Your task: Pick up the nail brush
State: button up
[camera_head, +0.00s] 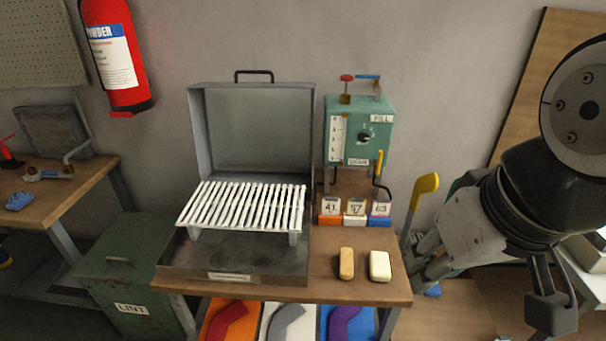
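A tan, wood-coloured oblong block (346,263), which may be the nail brush, lies near the front right of the brown table (390,291). A cream oblong block (380,266) lies just right of it, with a small gap. No bristles show on either, so I cannot tell for certain which is the brush. My gripper (428,262) is right of the table's edge, apart from both blocks. Its fingers are small and partly overlapped, so its opening is unclear. No held thing shows.
A lidded metal box (232,269) with a white slatted rack (245,206) fills the table's left. A green dispenser (358,140) and numbered cards (354,208) stand behind the blocks. A yellow-topped lever (425,184) rises beside my gripper. Colored trays (347,307) sit below.

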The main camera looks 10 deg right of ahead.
aim_at(346, 268)
jog(key=j+z, duration=0.2)
jog(key=j, duration=0.15)
jog(key=k+j+z, duration=0.15)
jog(key=j, duration=0.2)
jog(key=i+l+z, duration=0.6)
jog(key=i+l, duration=0.2)
